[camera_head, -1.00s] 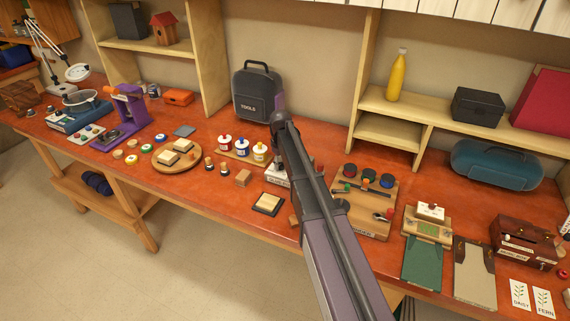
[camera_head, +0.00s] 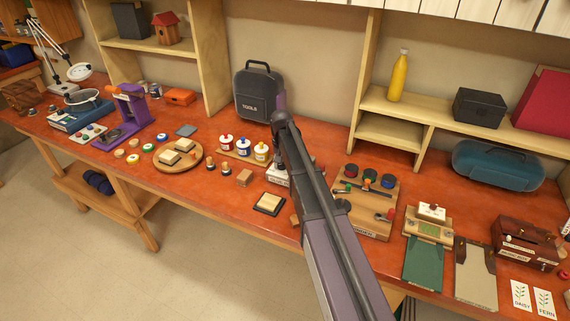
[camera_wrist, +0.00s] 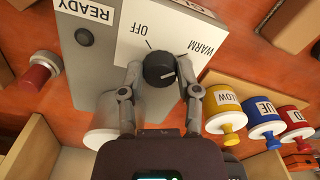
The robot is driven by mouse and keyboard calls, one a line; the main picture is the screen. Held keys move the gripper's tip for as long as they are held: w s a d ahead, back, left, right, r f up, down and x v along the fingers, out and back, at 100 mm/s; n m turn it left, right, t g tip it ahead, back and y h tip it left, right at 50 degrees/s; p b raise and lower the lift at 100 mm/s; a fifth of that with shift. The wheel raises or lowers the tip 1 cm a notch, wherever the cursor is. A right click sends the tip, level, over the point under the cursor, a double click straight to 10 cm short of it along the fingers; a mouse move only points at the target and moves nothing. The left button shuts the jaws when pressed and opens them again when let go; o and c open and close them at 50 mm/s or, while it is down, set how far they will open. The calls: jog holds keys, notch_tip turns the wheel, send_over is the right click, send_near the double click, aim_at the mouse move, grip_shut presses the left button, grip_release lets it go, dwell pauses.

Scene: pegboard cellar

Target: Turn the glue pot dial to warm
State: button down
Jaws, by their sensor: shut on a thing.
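The glue pot unit is a grey box (camera_wrist: 75,95) with a white dial plate (camera_wrist: 185,25) in the wrist view. The plate is marked OFF and WARM. The black round dial (camera_wrist: 158,68) has a short white line on its face, lying aslant towards the right; I cannot tell exactly which mark it meets. My gripper (camera_wrist: 158,80) is shut on the dial, one finger on each side. A READY label and a dark round lamp (camera_wrist: 84,37) are at the box's left. In the head view my arm hides the dial and most of the unit (camera_head: 277,175).
Yellow (camera_wrist: 223,108), blue (camera_wrist: 263,116) and red (camera_wrist: 294,119) pots stand close to the right in the wrist view. A red-topped piece (camera_wrist: 40,75) is at the left. In the head view, a tool board (camera_head: 378,220) stands right of my arm.

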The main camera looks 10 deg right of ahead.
jog(key=shift+w, duration=0.15)
jog(key=shift+c, duration=1.5)
grip_release()
